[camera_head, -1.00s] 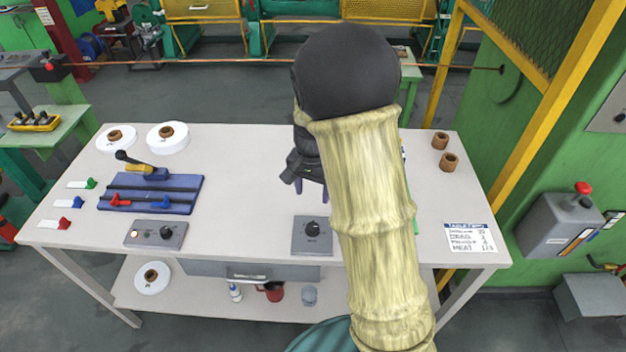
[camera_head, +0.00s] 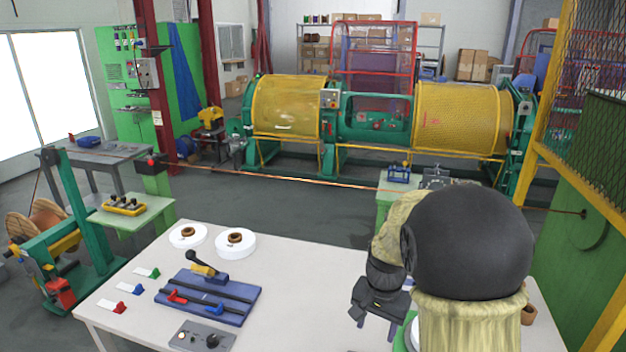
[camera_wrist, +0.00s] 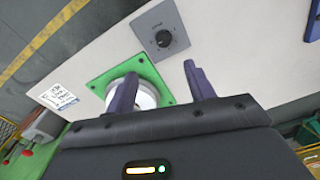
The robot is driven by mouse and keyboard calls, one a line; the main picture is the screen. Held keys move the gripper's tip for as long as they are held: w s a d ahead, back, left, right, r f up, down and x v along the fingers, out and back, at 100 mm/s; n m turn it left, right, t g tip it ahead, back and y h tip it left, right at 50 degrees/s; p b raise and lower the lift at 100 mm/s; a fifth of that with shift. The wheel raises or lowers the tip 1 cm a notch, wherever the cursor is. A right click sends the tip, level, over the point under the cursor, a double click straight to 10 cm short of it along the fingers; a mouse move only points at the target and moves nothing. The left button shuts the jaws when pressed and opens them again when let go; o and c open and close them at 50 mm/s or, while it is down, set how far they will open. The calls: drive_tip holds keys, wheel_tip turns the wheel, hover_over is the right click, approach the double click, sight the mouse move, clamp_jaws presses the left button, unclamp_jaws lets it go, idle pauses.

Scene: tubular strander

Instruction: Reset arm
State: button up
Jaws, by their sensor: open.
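My gripper (camera_head: 377,325) is dark with two purple-grey fingers. In the head view it hangs over the right part of the white table (camera_head: 290,270), partly behind my bent arm. In the wrist view my gripper (camera_wrist: 160,78) has its fingers spread apart with nothing held between them. Behind the fingers lies a green square plate (camera_wrist: 100,82) with a white round piece (camera_wrist: 147,96) on it, partly hidden by the left finger. A grey panel with a black knob (camera_wrist: 163,39) is beyond the fingertips.
A blue lever fixture (camera_head: 215,297), two white spools (camera_head: 236,244) and several small coloured-handle tags stand on the table's left side. The strander (camera_head: 370,115) with yellow guards is behind. A copper wire (camera_head: 300,180) crosses between. A yellow post and green wall are close at right.

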drive_tip(key=s+n+t, duration=0.2)
drive_tip(key=s+n, duration=0.4)
drive_tip(key=s, duration=0.6)
drive_tip(key=shift+s+n, duration=0.3)
drive_tip(key=shift+s, duration=0.1)
drive_tip(key=shift+a, duration=0.1)
idle(1.0)
